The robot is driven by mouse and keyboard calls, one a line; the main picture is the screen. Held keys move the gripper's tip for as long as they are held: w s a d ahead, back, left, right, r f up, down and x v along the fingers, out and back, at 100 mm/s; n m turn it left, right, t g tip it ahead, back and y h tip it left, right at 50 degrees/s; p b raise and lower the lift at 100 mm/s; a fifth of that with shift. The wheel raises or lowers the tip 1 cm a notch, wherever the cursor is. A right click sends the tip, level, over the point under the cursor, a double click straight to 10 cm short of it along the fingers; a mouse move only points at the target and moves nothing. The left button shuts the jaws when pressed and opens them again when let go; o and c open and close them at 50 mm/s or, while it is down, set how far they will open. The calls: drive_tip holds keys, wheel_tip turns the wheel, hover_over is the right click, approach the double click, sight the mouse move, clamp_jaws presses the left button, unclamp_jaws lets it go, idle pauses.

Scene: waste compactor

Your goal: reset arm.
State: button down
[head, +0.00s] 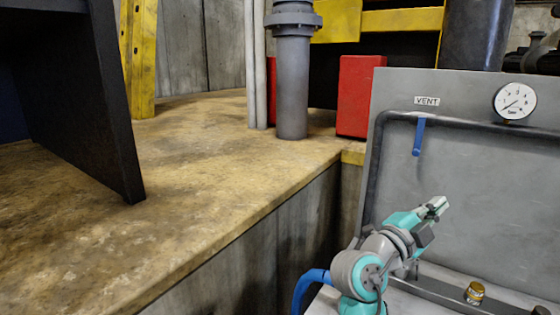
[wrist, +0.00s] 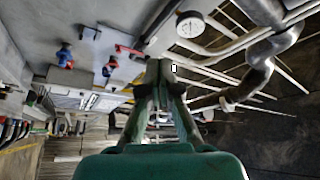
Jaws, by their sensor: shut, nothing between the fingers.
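My gripper (head: 437,206) is raised in front of the grey panel (head: 500,180) in the head view, pointing up and to the right. It is below and to the right of the blue handle under the VENT label, apart from it in the picture. In the wrist view the fingers of my gripper (wrist: 160,72) run together at their tips, shut with nothing between them. My teal and grey arm shows below it in the head view.
The blue vent handle (head: 419,137) hangs on the panel, with a round gauge (head: 514,101) to its right. A brass fitting (head: 474,293) stands low on the right. A concrete ledge (head: 190,190) fills the left. A red block (head: 358,95) and a grey pipe (head: 291,85) stand behind.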

drive_tip(key=s+a+f+n+t+y, duration=0.1)
drive_tip(key=a+f+n+t+y, duration=0.15)
drive_tip(key=f+n, duration=0.45)
drive_tip(key=s+a+f+n+t+y, duration=0.1)
drive_tip(key=s+f+n+t+y, duration=0.2)
drive_tip(key=f, duration=0.9)
drive_tip(key=s+a+f+n+y, duration=0.4)
drive_tip(key=s+f+n+y, duration=0.5)
drive_tip(key=f, duration=0.6)
drive_tip(key=s+a+f+n+y, duration=0.1)
drive_tip(key=s+a+f+n, duration=0.15)
drive_tip(key=s, duration=0.65)
drive_tip(key=s+a+f+n+y, duration=0.15)
drive_tip(key=s+f, duration=0.25)
drive_tip(key=s, duration=0.4)
drive_tip(key=s+r, duration=0.2)
drive_tip(key=s, duration=0.7)
drive_tip(key=s+a+r+g+y, duration=0.1)
drive_tip(key=s+r, duration=0.2)
drive_tip(key=s, duration=0.6)
drive_tip(key=shift+s+n, duration=0.3)
drive_tip(key=shift+s, duration=0.05)
drive_tip(key=shift+a+g, duration=0.1)
drive_tip(key=shift+g, duration=0.15)
